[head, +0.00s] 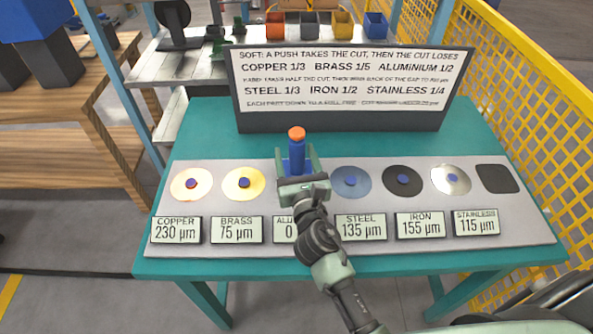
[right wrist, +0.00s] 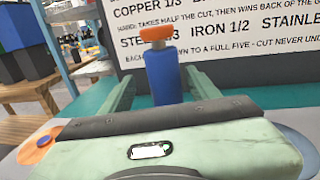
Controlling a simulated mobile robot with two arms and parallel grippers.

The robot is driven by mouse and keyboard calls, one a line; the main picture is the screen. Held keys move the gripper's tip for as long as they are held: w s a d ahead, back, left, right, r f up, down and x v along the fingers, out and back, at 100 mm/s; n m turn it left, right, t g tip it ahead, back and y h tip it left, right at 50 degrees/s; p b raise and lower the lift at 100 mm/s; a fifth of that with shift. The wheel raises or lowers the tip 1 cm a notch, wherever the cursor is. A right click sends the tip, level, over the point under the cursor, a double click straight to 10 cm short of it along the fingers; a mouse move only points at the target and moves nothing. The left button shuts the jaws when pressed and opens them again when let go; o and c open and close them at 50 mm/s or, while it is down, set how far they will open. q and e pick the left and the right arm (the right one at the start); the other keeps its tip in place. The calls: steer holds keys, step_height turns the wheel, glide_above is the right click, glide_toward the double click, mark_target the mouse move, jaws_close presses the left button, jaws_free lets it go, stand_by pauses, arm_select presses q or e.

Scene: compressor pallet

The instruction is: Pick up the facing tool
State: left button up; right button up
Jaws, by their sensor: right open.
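The facing tool (head: 297,136) has an orange cap on a blue body and stands upright above the middle of the grey plate. It also shows in the right wrist view (right wrist: 164,78). My right gripper (head: 296,154) is open, with one finger on each side of the blue body. Gaps show between the fingers and the tool in the right wrist view. The tool's lower end and what it stands on are hidden behind my gripper. My left gripper is not in view.
The grey plate (head: 270,248) on the teal table (head: 190,140) bears a row of metal discs with micrometre displays. The aluminium display (head: 285,229) is partly covered by my arm. A dark square pad (head: 498,178) lies right. A sign (head: 340,120) stands behind; a yellow fence (head: 530,100) is right.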

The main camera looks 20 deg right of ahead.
steer(key=w, duration=0.2)
steer(key=w+d, duration=0.1)
steer(key=w, duration=0.1)
steer(key=shift+w+r+p, duration=0.1)
steer(key=shift+r+p, duration=0.2)
steer(key=shift+p, duration=0.05)
steer(key=shift+w, duration=0.1)
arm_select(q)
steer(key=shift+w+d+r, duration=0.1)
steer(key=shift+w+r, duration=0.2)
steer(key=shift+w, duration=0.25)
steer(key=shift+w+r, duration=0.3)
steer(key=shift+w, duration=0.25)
arm_select(e)
steer(key=shift+d, duration=0.1)
jaws_close()
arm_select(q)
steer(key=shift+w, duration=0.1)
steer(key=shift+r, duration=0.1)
arm_select(e)
steer(key=shift+r, duration=0.2)
